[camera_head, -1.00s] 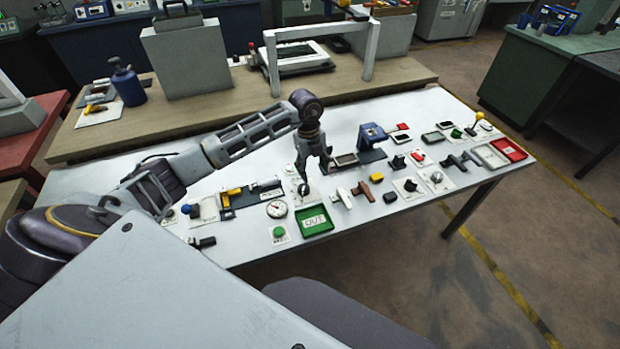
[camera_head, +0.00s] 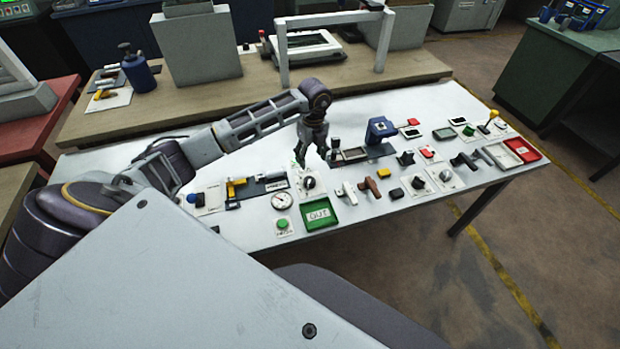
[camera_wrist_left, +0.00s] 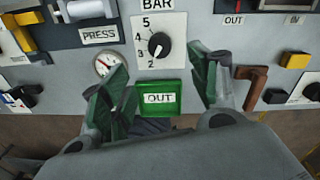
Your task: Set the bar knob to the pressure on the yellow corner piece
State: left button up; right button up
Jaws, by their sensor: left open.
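The bar knob (camera_head: 309,182) is a black dial on a white plate. In the left wrist view the knob (camera_wrist_left: 158,46) sits under a "BAR" label, with numbers 2 to 5 along its left side; its exact setting is hard to read. A yellow angled piece (camera_head: 235,187) lies to the knob's left; it also shows at the upper left of the wrist view (camera_wrist_left: 24,36). I cannot read any value on it. My left gripper (camera_head: 312,160) is open and empty above the knob. Its green-padded fingers stand apart in the wrist view (camera_wrist_left: 160,82). My right gripper is out of view.
A round gauge (camera_head: 282,201) and a green "OUT" tray (camera_head: 319,214) lie in front of the knob.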

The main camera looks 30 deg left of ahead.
aim_at(310, 180)
pick_arm(q)
jog(key=f, duration=0.6)
jog(key=f+p, duration=0.1)
jog(key=f, duration=0.5)
jog(key=shift+s+a, duration=0.1)
jog(key=shift+s, duration=0.1)
jog(key=c, duration=1)
